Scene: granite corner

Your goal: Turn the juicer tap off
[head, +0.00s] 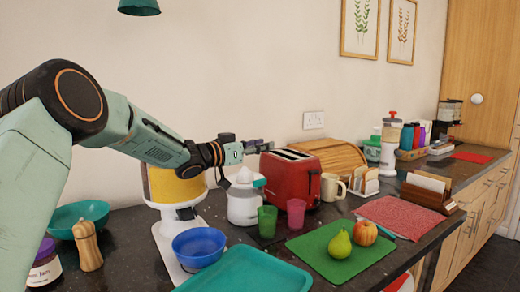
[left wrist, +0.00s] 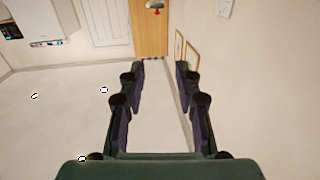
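The white juicer (head: 243,206) stands on the dark counter left of the red toaster, with a rounded white top. A small teal part (head: 260,182) sticks out at its upper right and looks like the tap; its exact setting is too small to tell. My left gripper (head: 262,147) is in the air above and slightly right of the juicer, apart from it. In the left wrist view its two fingers (left wrist: 161,66) are spread with nothing between them, and the juicer does not show there. My right gripper is in neither view.
The red toaster (head: 291,180) stands close right of the juicer. A green cup (head: 267,222) and a pink cup (head: 296,213) stand in front. A yellow-and-white appliance (head: 175,187) is at left, behind a blue bowl (head: 199,248). A green board (head: 325,262) holds fruit.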

